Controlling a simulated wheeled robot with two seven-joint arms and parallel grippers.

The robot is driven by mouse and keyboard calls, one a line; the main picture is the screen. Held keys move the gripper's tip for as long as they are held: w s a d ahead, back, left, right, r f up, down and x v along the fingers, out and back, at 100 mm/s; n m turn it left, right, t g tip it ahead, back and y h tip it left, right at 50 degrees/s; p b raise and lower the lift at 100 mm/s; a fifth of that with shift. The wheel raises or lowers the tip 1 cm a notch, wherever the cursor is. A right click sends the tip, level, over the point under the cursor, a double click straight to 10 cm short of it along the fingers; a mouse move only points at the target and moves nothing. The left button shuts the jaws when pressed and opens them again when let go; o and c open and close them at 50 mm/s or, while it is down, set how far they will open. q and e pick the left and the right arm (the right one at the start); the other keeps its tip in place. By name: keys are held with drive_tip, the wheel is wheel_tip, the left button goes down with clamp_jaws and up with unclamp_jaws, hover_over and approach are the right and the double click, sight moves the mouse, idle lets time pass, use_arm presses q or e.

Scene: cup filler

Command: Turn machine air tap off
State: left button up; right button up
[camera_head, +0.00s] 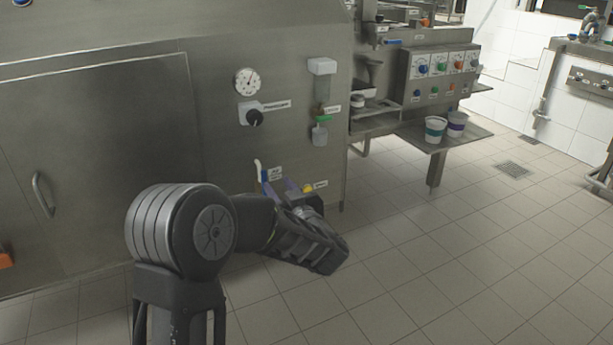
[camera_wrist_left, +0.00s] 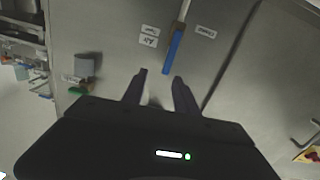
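The air tap has a blue handle (camera_head: 264,176) low on the front of the steel machine, with a pale pipe above it and a small label beside it. In the left wrist view the blue handle (camera_wrist_left: 173,50) lies just beyond my fingertips, in line with the gap's right side. A label reading "Air" (camera_wrist_left: 149,38) and another label (camera_wrist_left: 206,32) flank it. My left gripper (camera_head: 284,187) is in front of the tap, and its fingers (camera_wrist_left: 159,76) are apart with nothing between them. In the head view the gripper partly hides the tap area. My right gripper is not in view.
The machine front also carries a gauge (camera_head: 247,81), a black knob (camera_head: 254,117), a green valve (camera_head: 322,119) and a yellow part (camera_head: 308,188) close to my gripper. Cups (camera_head: 436,130) stand on a shelf at right. The tiled floor (camera_head: 450,240) is clear.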

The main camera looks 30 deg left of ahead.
sight(265, 173)
use_arm(q)
drive_tip(key=shift+s+a+r+y, duration=0.25)
drive_tip(key=shift+s+a+y, duration=0.05)
drive_tip(key=shift+s+a, duration=0.1)
drive_tip(key=shift+w+a, duration=0.1)
drive_tip(key=b+x, duration=0.1)
drive_tip(key=x, duration=0.2)
drive_tip(key=b+x, duration=0.1)
drive_tip(key=x, duration=0.2)
drive_tip(key=shift+w+a+f, duration=0.1)
drive_tip(key=shift+a+f, duration=0.05)
drive_tip(key=shift+f, duration=0.05)
drive_tip(key=shift+w+a+r, duration=0.1)
drive_tip(key=shift+w+a, duration=0.3)
drive_tip(key=shift+a, duration=0.15)
clamp_jaws()
idle(0.8)
